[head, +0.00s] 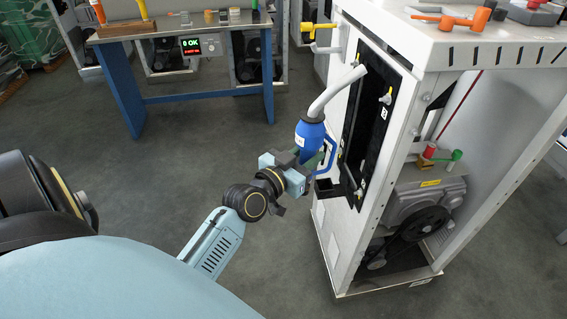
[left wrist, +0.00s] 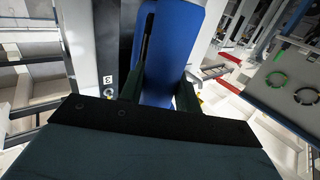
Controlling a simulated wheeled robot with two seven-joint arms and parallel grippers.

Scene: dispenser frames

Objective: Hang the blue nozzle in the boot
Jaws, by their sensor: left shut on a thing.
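The blue nozzle (head: 311,136) has a blue body, a grey spout that points up and to the right, and a blue loop guard. My left gripper (head: 303,164) is shut on the nozzle's lower part and holds it in the air just left of the dispenser's front. In the left wrist view the blue body (left wrist: 170,50) stands between the two dark fingers (left wrist: 160,90). A small dark open holder (head: 327,188), perhaps the boot, sticks out low on the dispenser front, below and right of the nozzle. Its inside is hidden. My right gripper is out of view.
The white dispenser (head: 343,240) has a black front panel (head: 372,115) with small fittings. The floor between is clear.

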